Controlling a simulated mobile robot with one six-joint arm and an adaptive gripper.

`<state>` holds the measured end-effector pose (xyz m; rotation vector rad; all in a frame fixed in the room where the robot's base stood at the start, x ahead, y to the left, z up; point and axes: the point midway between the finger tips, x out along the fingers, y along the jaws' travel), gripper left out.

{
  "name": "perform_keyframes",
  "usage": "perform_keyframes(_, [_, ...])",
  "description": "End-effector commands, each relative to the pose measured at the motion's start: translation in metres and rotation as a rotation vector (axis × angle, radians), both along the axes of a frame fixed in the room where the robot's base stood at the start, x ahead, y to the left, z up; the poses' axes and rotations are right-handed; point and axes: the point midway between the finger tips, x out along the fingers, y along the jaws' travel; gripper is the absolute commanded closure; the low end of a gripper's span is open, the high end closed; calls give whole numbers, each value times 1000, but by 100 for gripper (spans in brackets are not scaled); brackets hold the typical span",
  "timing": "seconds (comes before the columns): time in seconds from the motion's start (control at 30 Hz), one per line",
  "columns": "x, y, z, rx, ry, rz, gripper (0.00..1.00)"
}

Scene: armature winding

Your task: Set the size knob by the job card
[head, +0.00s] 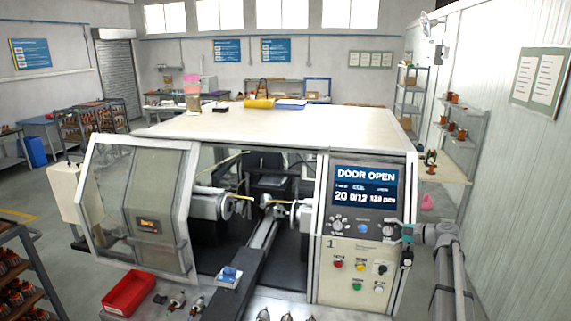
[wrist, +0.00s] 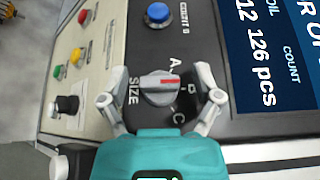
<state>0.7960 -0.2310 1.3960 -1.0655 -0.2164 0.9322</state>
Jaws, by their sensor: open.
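The size knob (wrist: 160,90) is a grey dial with a red pointer mark on the machine's dark control panel. In the wrist view the letters A, B and C stand around it, with SIZE on its other side. The red mark points right, toward the side of A and B; its exact setting is hard to tell. My gripper (wrist: 160,98) is open, with one finger on each side of the knob and gaps to it. In the head view my gripper (head: 405,233) is at the panel's right edge, beside the size knob (head: 389,230). I cannot make out a job card.
The display (head: 365,189) reads DOOR OPEN and 126 pcs. A blue button (wrist: 158,14) is near the knob. Red, yellow and green buttons (head: 359,265) and a black switch (head: 380,268) are lower on the panel. A red bin (head: 128,293) stands at the front left.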

Motion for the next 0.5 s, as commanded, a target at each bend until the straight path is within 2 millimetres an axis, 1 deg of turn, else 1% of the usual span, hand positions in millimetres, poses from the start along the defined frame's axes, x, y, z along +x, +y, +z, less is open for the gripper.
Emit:
perform_keyframes(0.33, [-17,2,17,22,-87,50,18])
perform_keyframes(0.5, [-20,16,1,-17,-78,74,18])
